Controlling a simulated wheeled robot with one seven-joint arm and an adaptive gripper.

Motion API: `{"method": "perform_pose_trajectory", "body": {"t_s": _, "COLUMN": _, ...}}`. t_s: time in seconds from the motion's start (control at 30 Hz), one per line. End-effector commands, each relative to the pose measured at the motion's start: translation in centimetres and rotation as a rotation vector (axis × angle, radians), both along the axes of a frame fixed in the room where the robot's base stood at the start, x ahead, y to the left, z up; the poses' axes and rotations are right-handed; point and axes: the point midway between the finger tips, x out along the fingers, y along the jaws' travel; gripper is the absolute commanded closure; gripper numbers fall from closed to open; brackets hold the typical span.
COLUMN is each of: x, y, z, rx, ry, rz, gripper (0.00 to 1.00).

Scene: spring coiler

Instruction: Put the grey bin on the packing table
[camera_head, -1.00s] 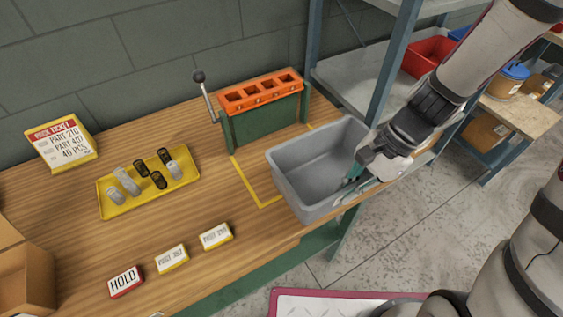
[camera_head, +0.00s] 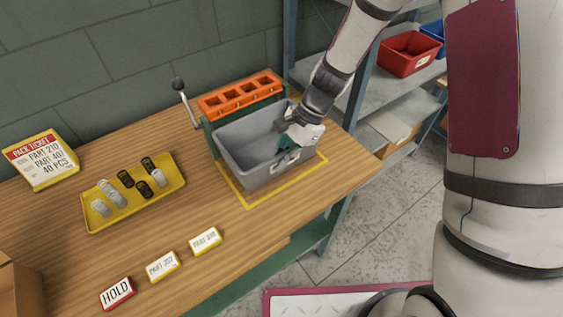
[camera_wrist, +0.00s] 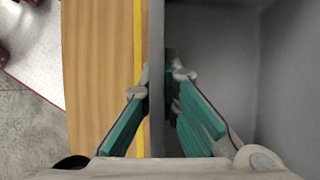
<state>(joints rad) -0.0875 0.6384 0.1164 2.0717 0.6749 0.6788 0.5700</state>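The grey bin (camera_head: 240,150) is upright and looks empty, over the yellow outline (camera_head: 285,190) on the wooden packing table (camera_head: 215,275). I cannot tell for sure whether its base touches the tabletop. My gripper (camera_head: 288,150) is at the bin's right wall in the head view. In the wrist view, my gripper's (camera_wrist: 164,80) two teal fingers straddle the bin's wall (camera_wrist: 157,115), one outside and one inside, closed on it. The bin's far side is partly hidden by my gripper in the head view.
A green stand with an orange slotted top (camera_head: 243,95) and a lever is close behind the bin. A yellow tray (camera_head: 172,190) of springs lies left. Label blocks (camera_head: 163,266) line the front. A shelf post (camera_head: 363,90) and red bin (camera_head: 408,55) are right.

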Motion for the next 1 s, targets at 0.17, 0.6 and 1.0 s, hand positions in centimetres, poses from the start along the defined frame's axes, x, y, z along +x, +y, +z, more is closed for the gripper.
{"method": "perform_pose_trajectory", "body": {"t_s": 0.17, "x": -0.01, "y": 0.01, "z": -1.15, "rx": 0.0, "ry": -0.002, "rz": 0.001, "gripper": 1.0}}
{"method": "perform_pose_trajectory", "body": {"t_s": 0.6, "x": -0.01, "y": -0.03, "z": -1.39, "rx": 0.0, "ry": 0.0, "rz": 0.001, "gripper": 0.75}}
{"method": "perform_pose_trajectory", "body": {"t_s": 1.0, "x": 0.22, "y": -0.33, "z": -0.47, "rx": 0.001, "ry": -0.003, "rz": 0.001, "gripper": 0.75}}
